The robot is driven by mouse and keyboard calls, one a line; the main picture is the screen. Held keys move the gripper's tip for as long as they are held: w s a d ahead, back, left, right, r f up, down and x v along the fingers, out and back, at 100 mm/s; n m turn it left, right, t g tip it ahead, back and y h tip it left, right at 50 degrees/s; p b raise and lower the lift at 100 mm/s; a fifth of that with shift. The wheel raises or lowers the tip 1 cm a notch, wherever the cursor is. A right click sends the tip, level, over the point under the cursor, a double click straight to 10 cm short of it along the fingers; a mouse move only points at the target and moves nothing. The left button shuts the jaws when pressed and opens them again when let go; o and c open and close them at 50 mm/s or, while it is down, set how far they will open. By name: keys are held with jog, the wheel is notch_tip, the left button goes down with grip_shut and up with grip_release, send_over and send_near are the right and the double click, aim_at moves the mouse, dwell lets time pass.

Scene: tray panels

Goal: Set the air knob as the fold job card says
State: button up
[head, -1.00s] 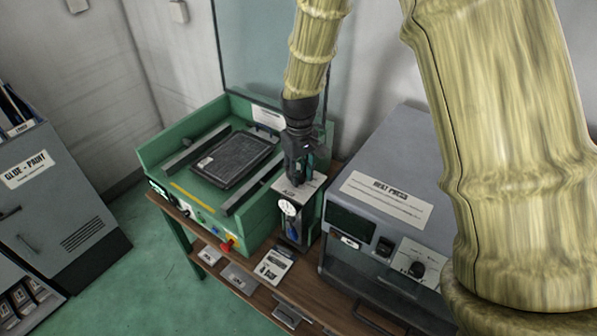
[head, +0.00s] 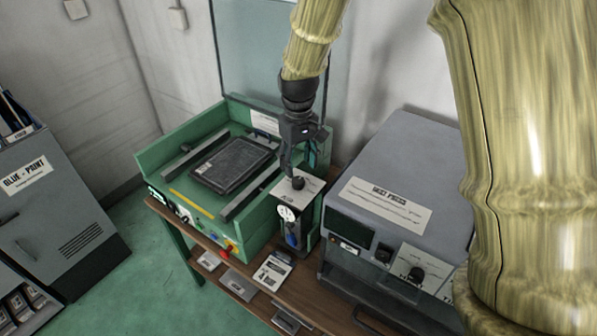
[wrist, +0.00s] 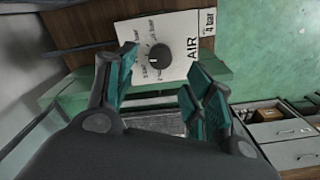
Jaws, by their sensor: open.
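The dark round air knob (head: 299,183) sits on the pale top plate of the air unit (head: 308,205), beside a green machine. In the wrist view the knob (wrist: 160,56) is on a white plate marked AIR, with bar marks around it. A short light mark on the knob faces roughly the left side of the plate; its exact setting is too small to read. My gripper (head: 299,169) is just above the knob, open and empty, its teal fingers (wrist: 160,78) apart from it. A card (head: 273,268) lies on the bench front; "4 bar" shows on a card (wrist: 208,21) in the wrist view.
The green machine (head: 150,160) with a dark tray (head: 232,163) stands left of the air unit. The grey heat press (head: 395,165) stands close on the right. A round gauge (head: 287,213) is on the unit's front. A grey cabinet (head: 60,220) is far left.

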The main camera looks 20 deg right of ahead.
aim_at(298, 180)
jog(key=shift+r, duration=3)
